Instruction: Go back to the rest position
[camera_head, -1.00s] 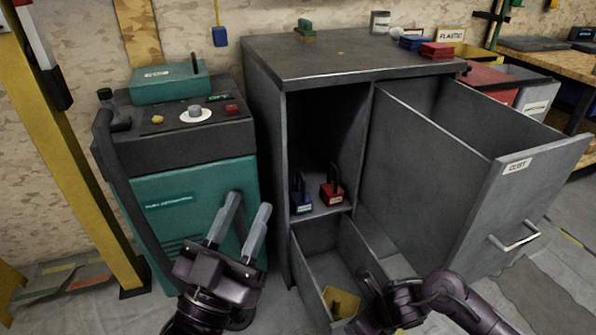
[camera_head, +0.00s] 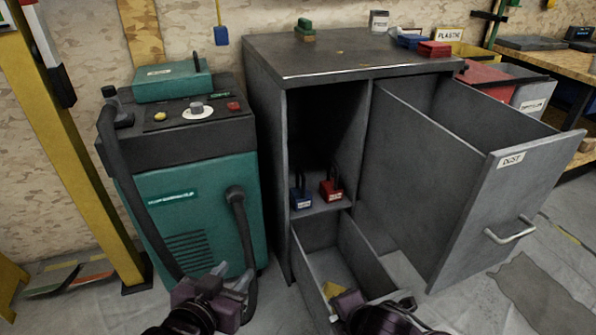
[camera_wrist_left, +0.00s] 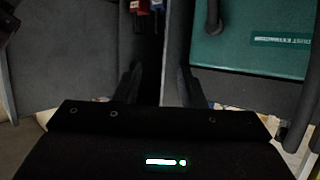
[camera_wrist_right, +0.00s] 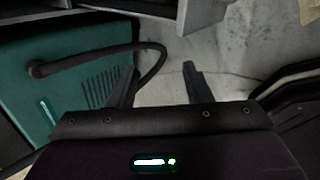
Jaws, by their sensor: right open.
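My left gripper (camera_head: 232,272) is low in the head view, in front of the green dust extractor (camera_head: 195,210). Its two fingers stand apart with nothing between them in the left wrist view (camera_wrist_left: 160,80). My right gripper is at the bottom of the head view, over the front of the low open drawer, its fingertips not clear there. In the right wrist view (camera_wrist_right: 158,78) its fingers are apart and empty, with bare floor and the extractor beyond.
A grey cabinet (camera_head: 350,58) has a large "dust" drawer (camera_head: 450,180) pulled out to the right. The low drawer (camera_head: 312,280) is also open, with a yellow item (camera_head: 330,290) inside. A blue padlock (camera_head: 301,198) and a red padlock (camera_head: 331,190) stand on the shelf.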

